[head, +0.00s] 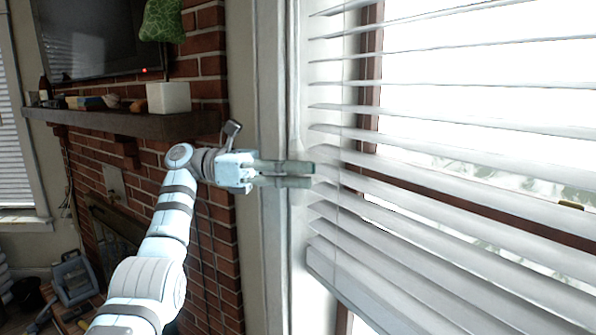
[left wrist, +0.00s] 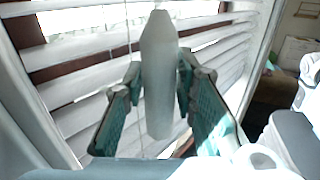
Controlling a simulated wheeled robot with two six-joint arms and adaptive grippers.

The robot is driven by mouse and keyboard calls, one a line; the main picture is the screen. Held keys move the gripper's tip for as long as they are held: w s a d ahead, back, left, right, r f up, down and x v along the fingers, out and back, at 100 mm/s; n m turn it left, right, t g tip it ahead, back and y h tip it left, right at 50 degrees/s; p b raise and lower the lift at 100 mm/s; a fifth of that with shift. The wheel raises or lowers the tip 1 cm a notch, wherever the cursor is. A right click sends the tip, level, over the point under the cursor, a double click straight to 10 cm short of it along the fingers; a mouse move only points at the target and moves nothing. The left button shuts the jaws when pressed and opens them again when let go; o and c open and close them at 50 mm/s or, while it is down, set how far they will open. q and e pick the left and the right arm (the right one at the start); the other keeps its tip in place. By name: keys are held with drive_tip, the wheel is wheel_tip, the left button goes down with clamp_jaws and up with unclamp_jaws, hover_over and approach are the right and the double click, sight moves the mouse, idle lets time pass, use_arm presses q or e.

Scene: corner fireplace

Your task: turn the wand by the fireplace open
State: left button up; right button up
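The wand (left wrist: 160,85) is a pale, tapered rod in the left wrist view, in front of the blind. It stands upright between the two greenish fingers of my left gripper (left wrist: 160,72), which sit close against its two sides. In the head view my left gripper (head: 312,175) points right at the left edge of the blind, its fingers held close together. I cannot make out the wand there against the pale frame. The white blind (head: 450,133) hangs with its slats tilted and gaps between them. My right gripper is not in view.
The brick fireplace (head: 208,90) stands to the left, with a dark mantel shelf (head: 130,122) carrying a white plant pot (head: 168,97) and small objects. A television (head: 95,40) is above it. A grey tool-like case (head: 73,280) lies low at the left.

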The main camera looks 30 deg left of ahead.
use_arm(q)
drive_tip(key=shift+o, duration=1)
